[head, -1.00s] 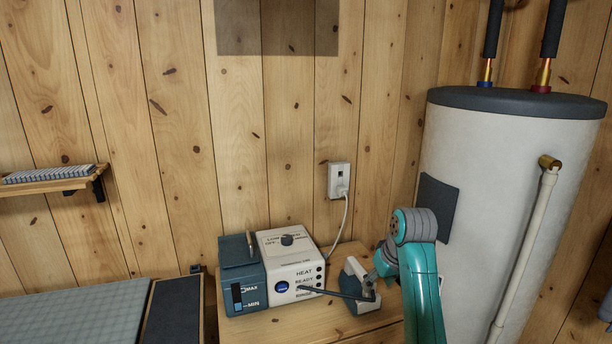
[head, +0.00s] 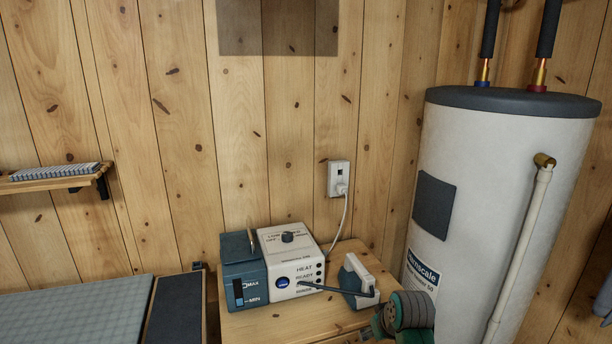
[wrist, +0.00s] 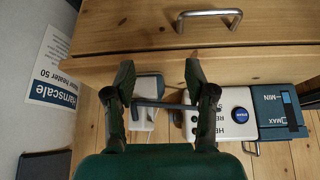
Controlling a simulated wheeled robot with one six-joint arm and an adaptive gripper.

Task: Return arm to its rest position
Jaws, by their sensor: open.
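My arm (head: 405,312) shows at the bottom of the head view, folded low in front of the wooden cabinet. My gripper (wrist: 158,75) shows in the wrist view with its two dark fingers spread apart and nothing between them held. Beyond the fingers, apart from them, stand a white and blue appliance (head: 290,262) with a dial and a blue button, and a white and dark blue handpiece (head: 357,280) joined to it by a dark hose. In the wrist view the appliance (wrist: 233,110) is partly hidden by my finger.
The wooden cabinet (head: 250,328) has a drawer with a metal handle (wrist: 206,15), close to my gripper. A white water heater (head: 480,200) stands at the right. A wall outlet (head: 338,178) holds a plug. A shelf (head: 55,183) and a grey-green mat (head: 70,315) are at the left.

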